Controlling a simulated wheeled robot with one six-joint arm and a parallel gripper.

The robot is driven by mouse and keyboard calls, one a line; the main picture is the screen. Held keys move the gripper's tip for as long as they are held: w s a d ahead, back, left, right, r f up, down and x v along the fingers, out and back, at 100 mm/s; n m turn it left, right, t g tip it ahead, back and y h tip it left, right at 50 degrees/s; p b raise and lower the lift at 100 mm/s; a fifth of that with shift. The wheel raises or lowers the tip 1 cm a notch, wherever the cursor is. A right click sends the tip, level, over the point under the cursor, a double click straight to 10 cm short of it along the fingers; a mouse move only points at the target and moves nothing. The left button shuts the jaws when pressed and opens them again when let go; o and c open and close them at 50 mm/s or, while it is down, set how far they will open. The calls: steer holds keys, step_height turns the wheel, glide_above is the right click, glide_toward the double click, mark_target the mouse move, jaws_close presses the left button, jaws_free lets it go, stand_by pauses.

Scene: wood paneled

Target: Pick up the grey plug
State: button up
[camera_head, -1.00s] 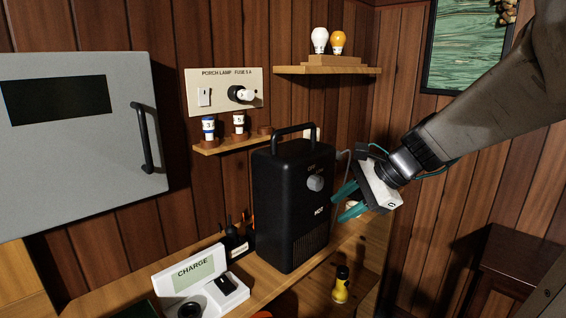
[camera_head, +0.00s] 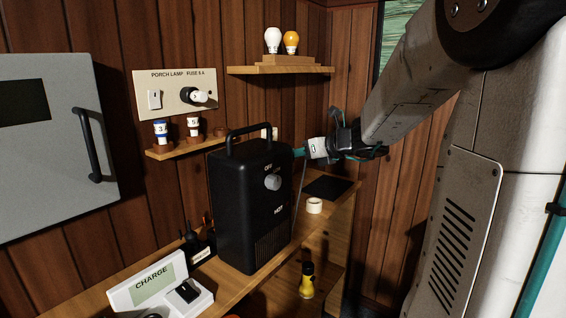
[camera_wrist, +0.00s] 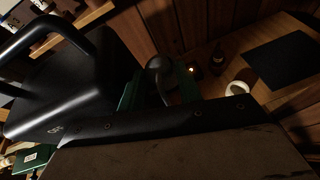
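In the head view the plug itself is hidden, and a thin grey cord (camera_head: 301,190) hangs down beside the heater.
The heater's handle (camera_head: 262,130) rises close to my gripper. A yellow-and-black bottle (camera_head: 307,281) stands lower down. A shelf with two bulbs (camera_head: 282,70) is above.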

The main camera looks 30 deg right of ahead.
steer(key=shift+x, duration=0.75)
steer(key=shift+s, duration=0.1)
steer(key=c, duration=0.7)
steer(key=shift+r, duration=0.5)
steer(key=v, duration=0.5)
steer(key=s+a+f+v, duration=0.1)
steer(key=v, duration=0.4)
steer(key=a+f+v, duration=0.1)
steer(key=v, duration=0.5)
steer(key=shift+s, duration=0.25)
